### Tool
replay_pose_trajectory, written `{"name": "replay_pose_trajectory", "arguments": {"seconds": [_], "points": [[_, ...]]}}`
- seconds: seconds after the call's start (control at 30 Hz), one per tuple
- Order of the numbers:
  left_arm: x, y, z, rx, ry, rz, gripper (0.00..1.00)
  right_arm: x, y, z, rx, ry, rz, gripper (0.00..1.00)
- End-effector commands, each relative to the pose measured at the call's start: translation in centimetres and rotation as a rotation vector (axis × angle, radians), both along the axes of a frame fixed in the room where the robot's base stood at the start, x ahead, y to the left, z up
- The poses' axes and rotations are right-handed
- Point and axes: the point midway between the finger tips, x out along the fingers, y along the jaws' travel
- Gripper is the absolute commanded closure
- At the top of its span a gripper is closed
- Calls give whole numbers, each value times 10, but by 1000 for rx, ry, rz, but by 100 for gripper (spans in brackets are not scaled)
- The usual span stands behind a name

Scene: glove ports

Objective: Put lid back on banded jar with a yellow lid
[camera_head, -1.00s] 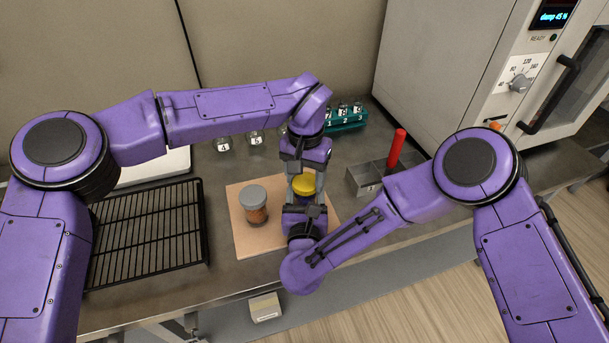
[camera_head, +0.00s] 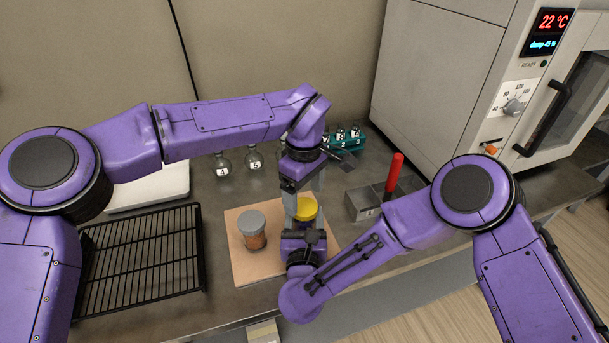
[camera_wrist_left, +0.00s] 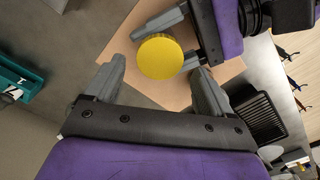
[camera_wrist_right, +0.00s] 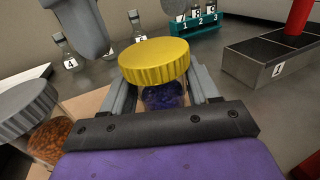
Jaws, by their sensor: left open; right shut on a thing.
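The yellow lid (camera_head: 306,208) sits on top of the banded jar, whose dark blue-purple contents (camera_wrist_right: 163,97) show below it in the right wrist view. My right gripper (camera_wrist_right: 160,88) is shut around the jar's body from the front. My left gripper (camera_wrist_left: 160,80) is open above the lid, and the lid also shows (camera_wrist_left: 160,57) between and beyond its fingers, apart from them. I cannot tell whether the lid is fully seated. Most of the jar is hidden by my right gripper in the head view.
A grey-lidded jar (camera_head: 252,230) with orange-brown contents stands to the left on the tan board (camera_head: 240,265). A black rack (camera_head: 145,260) lies further left. Flasks (camera_head: 222,167) and a teal vial rack (camera_head: 348,142) stand behind. A grey divided bin (camera_head: 362,206) with a red stick (camera_head: 394,172) is right.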

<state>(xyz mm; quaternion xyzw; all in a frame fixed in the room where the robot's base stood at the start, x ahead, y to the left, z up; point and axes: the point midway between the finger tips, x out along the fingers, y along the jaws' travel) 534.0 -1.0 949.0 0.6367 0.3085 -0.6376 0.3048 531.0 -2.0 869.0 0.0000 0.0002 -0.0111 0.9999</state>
Motion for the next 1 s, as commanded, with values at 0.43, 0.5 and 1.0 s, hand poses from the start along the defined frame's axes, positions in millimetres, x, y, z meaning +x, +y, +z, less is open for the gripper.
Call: {"name": "replay_pose_trajectory", "arguments": {"seconds": [0.43,0.5,1.0], "points": [[0,0,34,2,-9,1449,17,0,0,0,0,-1,0,100],[0,-1,38,3,-7,1655,17,0,0,0,0,-1,0,100],[-1,-1,50,1,-7,2170,17,0,0,0,0,-1,0,100]]}}
